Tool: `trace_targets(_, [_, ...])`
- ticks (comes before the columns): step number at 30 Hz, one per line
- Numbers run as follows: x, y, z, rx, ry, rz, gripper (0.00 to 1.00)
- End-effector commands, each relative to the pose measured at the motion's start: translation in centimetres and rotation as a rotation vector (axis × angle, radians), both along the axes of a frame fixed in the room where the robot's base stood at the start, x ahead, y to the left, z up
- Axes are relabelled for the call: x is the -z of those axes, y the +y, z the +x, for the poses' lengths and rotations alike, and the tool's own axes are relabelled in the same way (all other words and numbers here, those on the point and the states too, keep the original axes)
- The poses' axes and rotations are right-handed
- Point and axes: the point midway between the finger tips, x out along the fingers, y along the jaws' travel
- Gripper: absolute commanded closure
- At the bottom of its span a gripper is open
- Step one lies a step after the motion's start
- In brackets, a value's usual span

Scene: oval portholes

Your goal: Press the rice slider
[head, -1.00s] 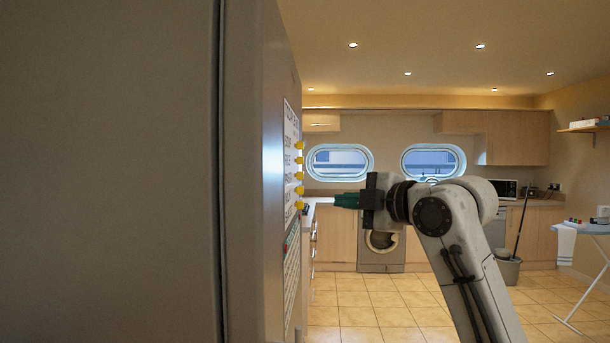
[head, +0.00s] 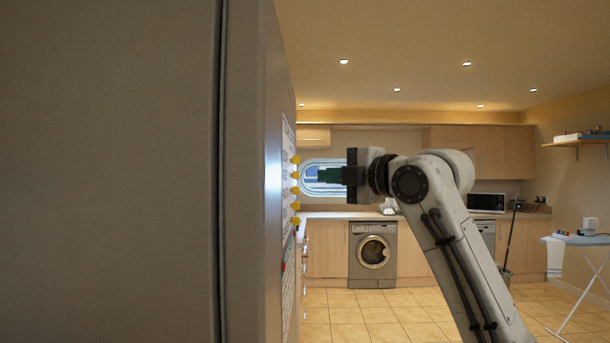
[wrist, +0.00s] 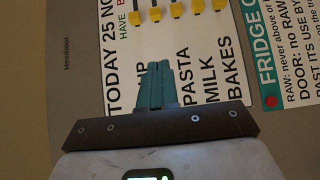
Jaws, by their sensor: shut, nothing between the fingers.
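A white board (wrist: 120,60) headed "TODAY" shows in the wrist view with a row of yellow sliders along the top. Labels ending in "UP" and reading "PASTA", "MILK" and "BAKES" are legible. My fingers cover the label between "UP" and "PASTA", so no "rice" word is readable; the second yellow slider (wrist: 155,14) from the left lines up with that hidden label. My gripper (wrist: 160,64) is shut and empty, its green fingers in front of the board. In the head view my gripper (head: 319,175) points left, at about the second slider's height, a small gap from the sliders.
A large grey fridge-like cabinet (head: 110,170) fills the left of the head view and carries the board on its side. A "FRIDGE" rules sheet (wrist: 283,60) with a red dot is beside the board. A washing machine (head: 373,255) stands farther back.

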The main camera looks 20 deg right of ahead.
Motion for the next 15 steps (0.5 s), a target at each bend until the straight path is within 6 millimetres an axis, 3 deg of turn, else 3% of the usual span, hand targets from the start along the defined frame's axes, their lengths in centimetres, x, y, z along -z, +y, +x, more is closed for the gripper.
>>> trace_targets(11, [-0.2, 3.5, 6.7, -0.001, 0.003, 0.0, 1.0])
trace_targets(15, [-0.3, 2.8, 8.5, 0.001, 0.002, 0.0, 1.0])
